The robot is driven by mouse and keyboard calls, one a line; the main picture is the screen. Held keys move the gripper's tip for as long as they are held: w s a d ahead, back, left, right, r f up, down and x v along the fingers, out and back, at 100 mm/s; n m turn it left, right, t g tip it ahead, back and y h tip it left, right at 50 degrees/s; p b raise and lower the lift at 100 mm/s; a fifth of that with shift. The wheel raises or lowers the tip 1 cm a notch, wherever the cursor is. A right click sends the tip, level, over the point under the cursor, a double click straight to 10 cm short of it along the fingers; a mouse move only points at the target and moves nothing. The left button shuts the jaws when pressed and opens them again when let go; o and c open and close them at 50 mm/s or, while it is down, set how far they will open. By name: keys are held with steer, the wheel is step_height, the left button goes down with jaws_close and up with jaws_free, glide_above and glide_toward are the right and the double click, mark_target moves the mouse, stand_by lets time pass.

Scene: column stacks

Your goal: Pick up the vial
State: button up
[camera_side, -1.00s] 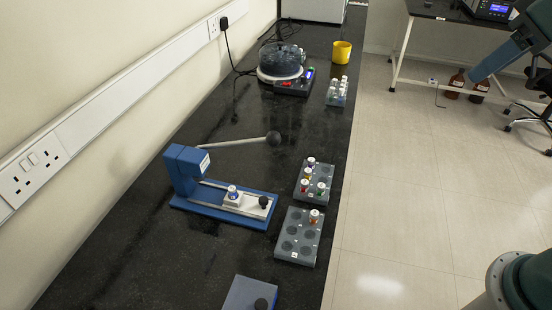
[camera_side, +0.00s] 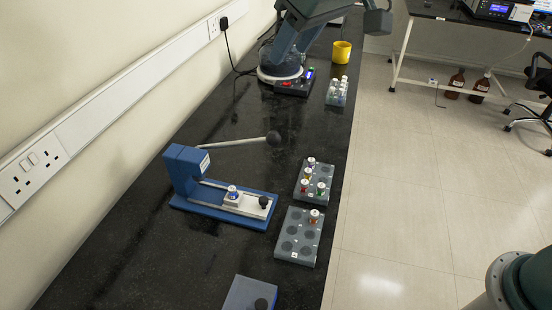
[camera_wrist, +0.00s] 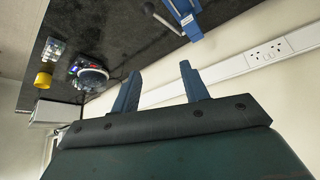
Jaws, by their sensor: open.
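Several vials are in view and I cannot tell which one is meant. A vial with a white cap (camera_side: 232,190) stands on the sliding carriage of a blue device. White-capped vials (camera_side: 339,88) fill a small rack at the back. My gripper (camera_wrist: 155,82) shows two spread, empty fingers in the wrist view, away from all vials.
The blue device (camera_side: 186,170) stands on the dark bench. A rod with a dark ball (camera_side: 273,138) sticks out behind it. A round apparatus (camera_wrist: 88,74) and a yellow mug (camera_side: 341,52) stand farther back. The wall with sockets (camera_wrist: 268,53) bounds the bench. Bare bench lies left of the blue device.

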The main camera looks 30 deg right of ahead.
steer(key=w+a+f, duration=0.2)
steer(key=a+f, duration=0.1)
steer(key=a, duration=0.4)
step_height(320, 180, down, 20)
steer(key=shift+a+f+n, duration=0.15)
steer(key=shift+n, duration=0.25)
steer(key=shift+w, duration=0.1)
glide_above(233, 189)
steer(key=s+d, duration=0.1)
steer(key=s, duration=0.2)
steer(key=shift+w+f, duration=0.15)
steer(key=shift+f, duration=3.55)
steer(key=shift+f, duration=0.1)
steer(key=shift+x, duration=2.5)
jaws_close()
